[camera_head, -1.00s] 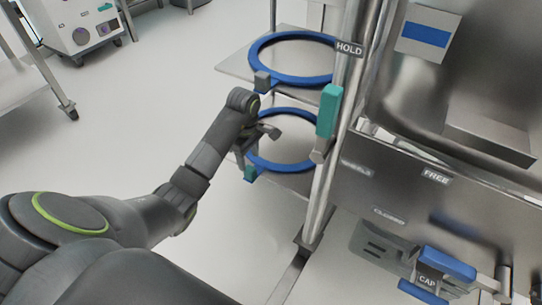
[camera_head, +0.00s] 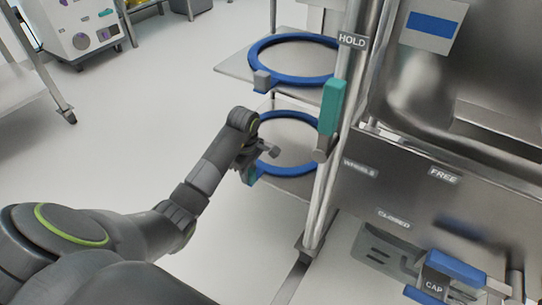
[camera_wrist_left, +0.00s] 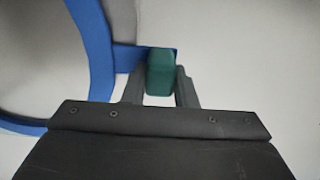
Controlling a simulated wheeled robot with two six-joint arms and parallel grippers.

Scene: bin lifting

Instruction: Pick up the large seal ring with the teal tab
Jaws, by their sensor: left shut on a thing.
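The large blue seal ring with the teal tab (camera_head: 291,172) lies on the lower steel shelf. Its teal tab (camera_head: 250,176) sticks out at the front left. My left gripper (camera_head: 256,165) is at that tab. In the left wrist view the teal tab (camera_wrist_left: 161,73) sits between the two fingers, which are shut on it, and the blue ring (camera_wrist_left: 92,45) extends to the left. A second blue ring (camera_head: 296,79) with a grey tab (camera_head: 263,81) lies on the upper shelf. My right gripper is not in view.
The upper shelf (camera_head: 232,67) hangs close above my left gripper. A steel post with a HOLD label (camera_head: 352,41) and a teal handle (camera_head: 332,106) stands just right of the shelves. A steel machine with a CAP part (camera_head: 434,287) fills the right.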

